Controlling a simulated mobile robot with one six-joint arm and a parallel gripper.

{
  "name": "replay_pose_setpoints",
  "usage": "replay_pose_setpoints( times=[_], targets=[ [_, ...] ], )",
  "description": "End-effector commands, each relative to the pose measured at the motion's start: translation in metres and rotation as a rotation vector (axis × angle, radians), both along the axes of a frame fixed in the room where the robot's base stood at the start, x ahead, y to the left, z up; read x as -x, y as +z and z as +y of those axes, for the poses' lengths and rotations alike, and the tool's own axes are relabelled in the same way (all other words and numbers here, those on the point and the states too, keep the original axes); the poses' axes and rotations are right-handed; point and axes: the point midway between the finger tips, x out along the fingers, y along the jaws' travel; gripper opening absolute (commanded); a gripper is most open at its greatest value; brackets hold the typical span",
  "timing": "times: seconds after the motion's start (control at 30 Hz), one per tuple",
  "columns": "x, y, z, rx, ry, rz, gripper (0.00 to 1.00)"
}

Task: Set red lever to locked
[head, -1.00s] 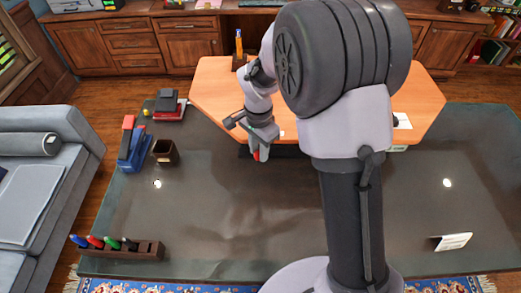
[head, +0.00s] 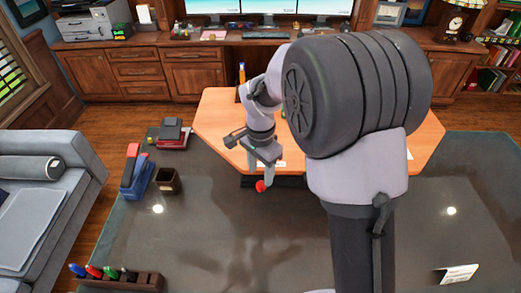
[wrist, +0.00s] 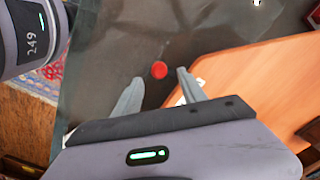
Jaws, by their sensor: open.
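The red lever's round knob (head: 260,186) shows in the head view at the edge between the dark glass-like desktop and the orange wooden tabletop. My gripper (head: 262,178) is open just above it, pointing down. In the wrist view the red knob (wrist: 159,69) lies between the two spread fingertips of my gripper (wrist: 160,76), with gaps on both sides. The fingers do not clearly touch it. The lever's shaft and any lock markings cannot be made out.
The dark desktop (head: 200,235) is mostly clear. A pen holder (head: 122,280), a brown cup (head: 167,181), a blue-and-red stapler-like object (head: 136,175) and a black-and-red item (head: 170,134) stand at the left. A white card (head: 457,273) stands at the right. The orange tabletop (head: 215,115) is behind.

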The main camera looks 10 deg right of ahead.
Motion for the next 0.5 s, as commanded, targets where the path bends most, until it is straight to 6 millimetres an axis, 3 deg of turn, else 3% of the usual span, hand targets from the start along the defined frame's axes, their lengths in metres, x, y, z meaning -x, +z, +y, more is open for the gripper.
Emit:
replay_pose_setpoints(
  times=[0.03, 0.2, 0.33, 0.5],
  targets=[
    [-0.001, 0.023, 0.000, 0.000, -0.001, -0.006, 0.49],
    [-0.001, 0.079, 0.000, 0.000, 0.000, -0.004, 0.49],
    [-0.001, 0.109, 0.000, 0.000, 0.000, -0.004, 0.49],
    [0.000, 0.126, 0.000, -0.001, -0.001, -0.001, 0.49]
  ],
)
